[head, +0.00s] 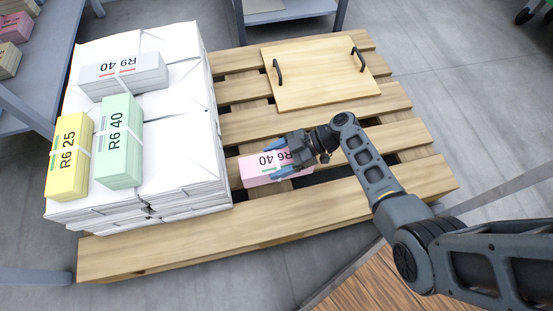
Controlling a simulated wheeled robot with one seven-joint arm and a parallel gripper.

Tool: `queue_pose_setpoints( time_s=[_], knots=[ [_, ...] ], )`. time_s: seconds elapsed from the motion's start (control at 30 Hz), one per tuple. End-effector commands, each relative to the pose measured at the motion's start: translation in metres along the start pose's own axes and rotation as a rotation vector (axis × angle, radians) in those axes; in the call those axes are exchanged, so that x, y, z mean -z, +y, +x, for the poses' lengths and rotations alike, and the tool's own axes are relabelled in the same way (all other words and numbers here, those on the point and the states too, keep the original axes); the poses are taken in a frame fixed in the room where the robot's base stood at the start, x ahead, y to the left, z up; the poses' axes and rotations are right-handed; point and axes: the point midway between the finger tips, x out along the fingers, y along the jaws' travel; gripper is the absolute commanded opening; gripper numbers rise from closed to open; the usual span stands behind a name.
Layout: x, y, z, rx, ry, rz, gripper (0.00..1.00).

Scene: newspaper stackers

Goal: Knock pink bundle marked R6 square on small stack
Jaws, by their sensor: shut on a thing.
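The pink bundle (262,177), marked R6 40, is at the middle of the wooden pallet, right of the white stack. My gripper (281,166) is shut on the pink bundle, and its fingers and body cover the bundle's right part. I cannot tell whether the bundle touches the slats. The white stack (177,141) of wrapped paper stands on the pallet's left side. On its top lie a grey bundle (135,82) marked R9 40, a mint green bundle (118,160) marked R6 40 and a yellow bundle (68,165) marked R6 25.
A wooden board (318,85) with two black handles lies on the far part of the pallet (190,243). Bare slats lie between the stack and the board. A grey shelf (50,52) with bundles stands at the upper left. Another grey table (283,13) is at the top.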

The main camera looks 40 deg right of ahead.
Motion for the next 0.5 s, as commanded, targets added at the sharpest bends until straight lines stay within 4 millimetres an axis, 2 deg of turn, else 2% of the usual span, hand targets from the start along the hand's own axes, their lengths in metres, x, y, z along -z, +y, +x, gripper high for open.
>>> queue_pose_setpoints(
  time_s=[0.03, 0.5],
  knots=[
    [0.007, 0.001, -0.004, -0.001, 0.002, -0.003, 0.00],
    [0.032, 0.001, -0.017, -0.002, 0.002, -0.002, 0.00]
  ],
)
